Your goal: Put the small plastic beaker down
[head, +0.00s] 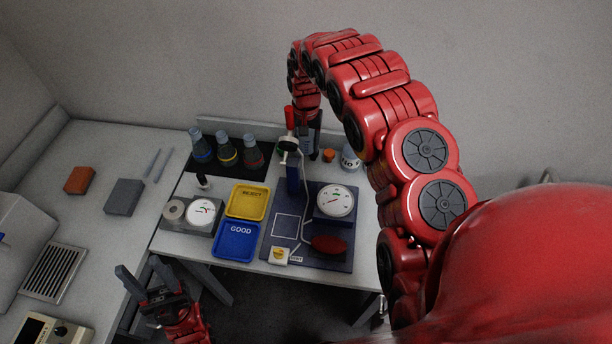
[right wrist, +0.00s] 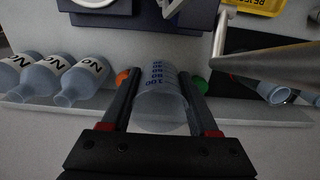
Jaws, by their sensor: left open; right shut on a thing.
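The small plastic beaker (right wrist: 160,100) is clear with blue graduation marks. In the right wrist view it sits between the two dark fingers of my right gripper (right wrist: 160,108), which is shut on it. In the head view my right gripper (head: 312,140) is at the back of the table, just right of the blue stand; the beaker is hard to make out there. Whether the beaker touches the table is unclear. My left gripper (head: 145,278) is open and empty, low at the left, in front of the table.
A white bottle (head: 350,158) and an orange cap (head: 328,155) are right of the right gripper. Several flasks stand on a black mat (head: 222,170) to its left. The blue stand (head: 293,178), dial gauge (head: 335,201), yellow tray (head: 262,188) and blue tray (head: 219,254) lie nearer.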

